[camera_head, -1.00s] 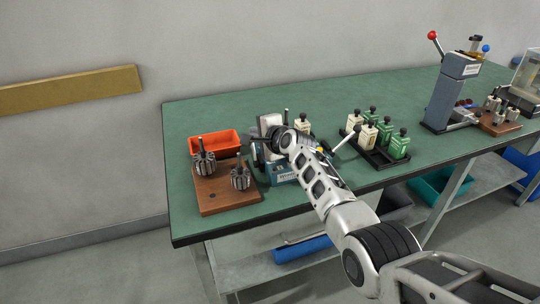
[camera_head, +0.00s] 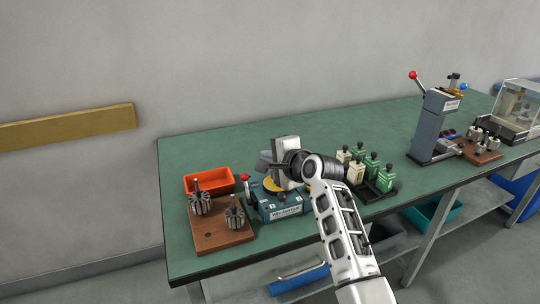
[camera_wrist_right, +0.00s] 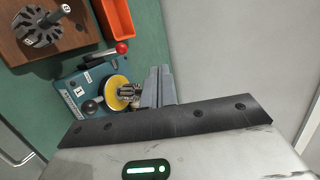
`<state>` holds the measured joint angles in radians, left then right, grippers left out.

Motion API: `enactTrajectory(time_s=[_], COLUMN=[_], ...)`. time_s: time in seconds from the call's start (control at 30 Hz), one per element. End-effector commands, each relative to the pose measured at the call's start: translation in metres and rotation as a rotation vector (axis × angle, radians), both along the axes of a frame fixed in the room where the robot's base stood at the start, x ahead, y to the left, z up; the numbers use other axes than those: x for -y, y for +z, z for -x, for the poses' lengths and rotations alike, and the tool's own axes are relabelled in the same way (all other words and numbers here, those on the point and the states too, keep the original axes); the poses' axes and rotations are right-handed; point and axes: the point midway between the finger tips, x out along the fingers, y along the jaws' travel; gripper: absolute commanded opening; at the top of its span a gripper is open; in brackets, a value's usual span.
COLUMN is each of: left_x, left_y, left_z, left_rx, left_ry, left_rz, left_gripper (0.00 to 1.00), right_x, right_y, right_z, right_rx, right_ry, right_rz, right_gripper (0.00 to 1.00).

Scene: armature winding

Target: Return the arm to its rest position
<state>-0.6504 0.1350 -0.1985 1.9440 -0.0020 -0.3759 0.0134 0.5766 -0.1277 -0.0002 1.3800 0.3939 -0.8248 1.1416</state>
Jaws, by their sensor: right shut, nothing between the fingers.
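My right arm comes in from the bottom right in the head view. Its gripper (camera_head: 272,161) is over the teal winding machine (camera_head: 282,205), with its fingertips pointing left. In the right wrist view the gripper's fingers (camera_wrist_right: 158,86) are shut together with nothing between them. They appear beside the machine's yellow disc (camera_wrist_right: 117,90), which surrounds a slotted metal core; whether they touch is unclear. The machine has a red-knobbed lever (camera_wrist_right: 121,48) and a black knob. My wrist hides part of the machine in the head view. My left gripper is not in view.
A wooden board (camera_head: 222,238) with armature cores stands at the left, in front of an orange tray (camera_head: 209,180). A grey lever press (camera_head: 434,125) stands farther right. The bench's back strip is clear.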

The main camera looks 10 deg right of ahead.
Motion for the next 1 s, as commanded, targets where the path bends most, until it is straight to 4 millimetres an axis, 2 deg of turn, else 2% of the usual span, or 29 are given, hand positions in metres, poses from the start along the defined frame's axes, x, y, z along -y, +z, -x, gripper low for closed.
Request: enactTrajectory(time_s=[0.43, 0.57, 0.67, 0.77, 0.8, 0.87, 0.9, 0.97, 1.0], left_x=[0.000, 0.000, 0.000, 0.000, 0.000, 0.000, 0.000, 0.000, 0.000], left_y=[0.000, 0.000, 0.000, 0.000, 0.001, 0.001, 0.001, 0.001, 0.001], left_z=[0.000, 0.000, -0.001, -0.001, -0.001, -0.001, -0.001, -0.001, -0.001], left_rx=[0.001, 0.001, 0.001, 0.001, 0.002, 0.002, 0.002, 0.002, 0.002], left_ry=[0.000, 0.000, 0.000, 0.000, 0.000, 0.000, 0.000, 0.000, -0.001], left_rz=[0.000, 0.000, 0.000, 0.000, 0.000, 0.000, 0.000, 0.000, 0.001], left_gripper=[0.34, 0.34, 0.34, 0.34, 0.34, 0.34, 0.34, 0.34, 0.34], right_x=[0.002, 0.009, 0.022, 0.038, 0.043, 0.050, 0.054, 0.058, 0.059], right_y=[0.004, -0.020, -0.065, -0.122, -0.143, -0.172, -0.189, -0.212, -0.224], right_z=[0.004, 0.014, 0.040, 0.084, 0.105, 0.140, 0.165, 0.204, 0.230], right_rx=[0.000, 0.000, 0.007, 0.023, 0.032, 0.045, 0.057, 0.075, 0.092], right_ry=[0.000, -0.001, 0.011, 0.052, 0.081, 0.132, 0.174, 0.248, 0.301], right_rz=[0.002, 0.065, 0.207, 0.424, 0.519, 0.662, 0.759, 0.899, 0.986], right_gripper=[0.00, 0.00, 0.00, 0.00, 0.00, 0.00, 0.00, 0.00, 0.00])
